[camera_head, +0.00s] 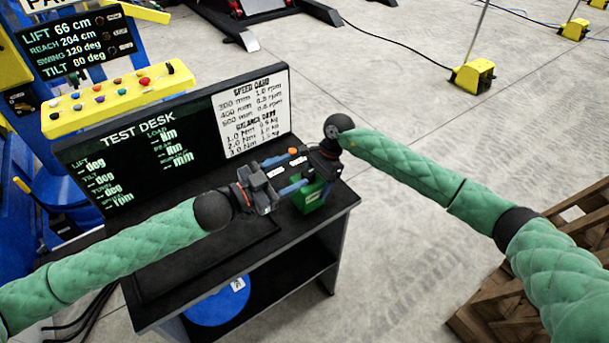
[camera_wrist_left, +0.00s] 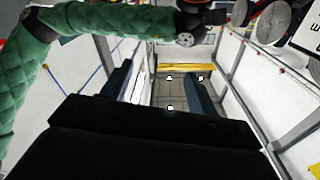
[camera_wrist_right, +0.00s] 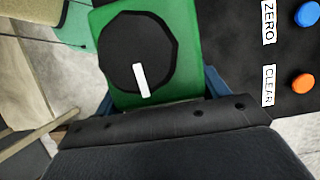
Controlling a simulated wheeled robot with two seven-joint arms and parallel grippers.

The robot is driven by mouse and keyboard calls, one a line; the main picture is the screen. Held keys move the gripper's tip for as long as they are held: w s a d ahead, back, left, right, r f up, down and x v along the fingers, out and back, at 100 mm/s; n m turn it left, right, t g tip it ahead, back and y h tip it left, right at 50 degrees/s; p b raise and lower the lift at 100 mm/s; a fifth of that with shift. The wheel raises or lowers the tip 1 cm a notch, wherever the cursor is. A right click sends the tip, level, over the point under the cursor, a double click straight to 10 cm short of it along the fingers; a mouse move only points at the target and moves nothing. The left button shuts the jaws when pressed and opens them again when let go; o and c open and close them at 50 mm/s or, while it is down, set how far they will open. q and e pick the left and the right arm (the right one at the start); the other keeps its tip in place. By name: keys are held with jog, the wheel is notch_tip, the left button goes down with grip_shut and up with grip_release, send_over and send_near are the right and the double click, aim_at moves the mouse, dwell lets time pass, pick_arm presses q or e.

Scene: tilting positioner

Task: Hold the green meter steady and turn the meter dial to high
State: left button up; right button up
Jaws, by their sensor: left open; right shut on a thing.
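The green meter (camera_head: 311,197) stands near the right end of the test desk, partly hidden by my grippers. In the right wrist view its green face (camera_wrist_right: 190,50) shows a round black dial (camera_wrist_right: 130,45) with a white pointer (camera_wrist_right: 141,81) aimed down and slightly right. No scale marks are readable. My right gripper (camera_wrist_right: 160,92) is shut on the meter, its blue fingers at the sides. My left gripper (camera_head: 289,174) is open and empty just left of the meter; its spread fingers (camera_wrist_left: 160,85) show nothing held. I cannot tell whether it touches the meter.
The desk display board (camera_head: 170,130) stands behind the grippers. An orange CLEAR button (camera_wrist_right: 302,84) and blue ZERO button (camera_wrist_right: 307,14) lie beside the meter. A yellow control box (camera_head: 120,98) is at the back left, and a wooden crate (camera_head: 490,318) is at lower right.

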aim_at(303, 175)
pick_arm(q)
jog(key=w+a+f+n+y, duration=0.2)
jog(key=a+f+n+y, duration=0.2)
jog(key=f+n+y, duration=0.25)
jog(key=shift+m, duration=0.35)
jog(key=x, duration=1.2)
jog(key=shift+s+d+f, duration=0.2)
jog(key=shift+d+f, duration=0.05)
jog(key=shift+f, duration=0.05)
jog(key=c, duration=1)
